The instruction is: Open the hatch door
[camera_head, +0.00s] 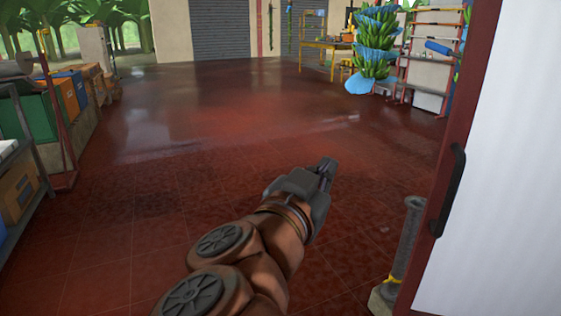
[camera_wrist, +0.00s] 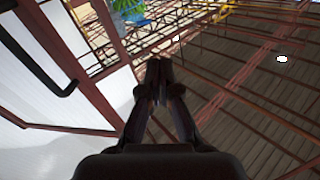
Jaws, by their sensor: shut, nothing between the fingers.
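The hatch door (camera_head: 505,190) is a white panel with a dark red frame at the right edge of the head view. A black bar handle (camera_head: 450,190) is fixed upright along its left edge. In the wrist view, the door (camera_wrist: 85,105) and its black handle (camera_wrist: 38,56) are at the left. My gripper (camera_head: 328,168) is to the left of the handle in the head view, apart from it and touching nothing. In the wrist view, my gripper (camera_wrist: 158,66) has its fingertips together with nothing between them. Whether the door is latched cannot be told.
A grey post (camera_head: 408,240) on a block stands just left of the door. Crates and a shelf line the left side. Green bananas with blue covers (camera_head: 377,45) hang at the back right, near a yellow table (camera_head: 327,46). The red tiled floor (camera_head: 200,130) is clear in the middle.

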